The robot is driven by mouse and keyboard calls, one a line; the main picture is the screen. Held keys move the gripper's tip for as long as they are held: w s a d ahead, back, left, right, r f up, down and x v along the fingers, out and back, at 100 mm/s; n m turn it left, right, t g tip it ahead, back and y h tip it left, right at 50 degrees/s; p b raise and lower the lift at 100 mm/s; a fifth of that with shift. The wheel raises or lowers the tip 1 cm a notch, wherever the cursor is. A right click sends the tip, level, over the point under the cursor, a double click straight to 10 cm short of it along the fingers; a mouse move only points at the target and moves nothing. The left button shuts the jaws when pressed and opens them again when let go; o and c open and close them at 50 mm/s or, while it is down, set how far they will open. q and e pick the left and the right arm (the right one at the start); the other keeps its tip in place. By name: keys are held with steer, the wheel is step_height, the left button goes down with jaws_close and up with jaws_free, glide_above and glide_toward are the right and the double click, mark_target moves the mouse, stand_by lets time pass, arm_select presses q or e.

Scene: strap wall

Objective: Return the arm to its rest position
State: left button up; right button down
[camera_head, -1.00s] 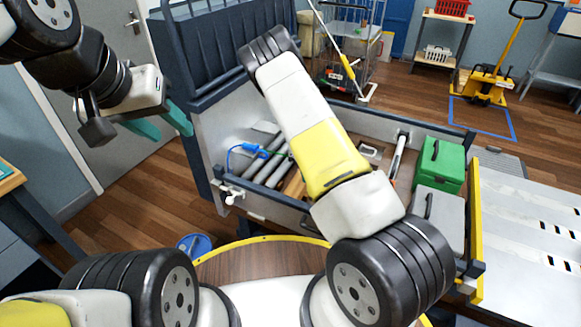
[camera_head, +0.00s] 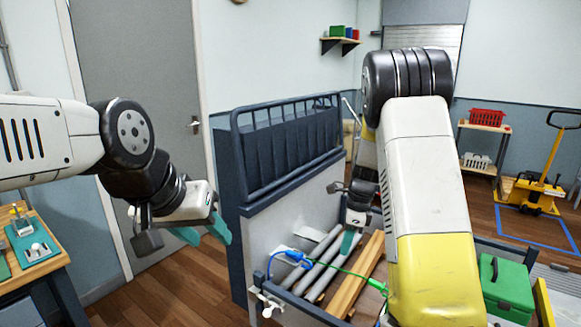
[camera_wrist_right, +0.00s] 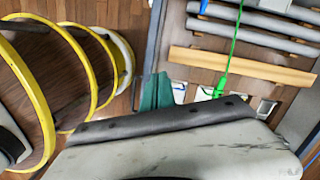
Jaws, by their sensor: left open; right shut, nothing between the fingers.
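My right arm rises at the right of the head view, with a white and yellow forearm. My right gripper (camera_head: 350,242) hangs over the load bed, partly behind that arm, its teal fingers together. They also show in the right wrist view (camera_wrist_right: 156,92), with nothing held. My left gripper (camera_head: 205,232) is at the left in front of the door, its teal fingers apart and empty, clear of the bed.
The bed holds grey pipes (camera_head: 318,265) and wooden planks (camera_head: 356,278), with a green strap (camera_head: 345,271) across and a blue hook piece (camera_head: 294,256). A slatted dark bulkhead (camera_head: 290,150) stands behind. A green case (camera_head: 508,290) is at the right, a workbench (camera_head: 38,262) at the left.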

steer(key=s+a+r+n+t+y, duration=0.1)
steer(key=s+r+n, duration=0.2)
steer(key=r, duration=0.3)
steer(key=s+r+n+t, duration=0.1)
steer(key=s+r+n, duration=0.2)
steer(key=r, duration=0.2)
steer(key=s+r+n+t, duration=0.2)
steer(key=s+r+n, duration=0.3)
steer(key=s+n, duration=0.2)
steer(key=s+r+n+t, duration=0.2)
steer(key=s+r+n, duration=0.3)
steer(key=s+n, duration=0.3)
steer(key=s+a, duration=0.1)
steer(key=s, duration=0.3)
steer(key=shift+r+h, duration=0.25)
steer(key=shift+h, duration=0.05)
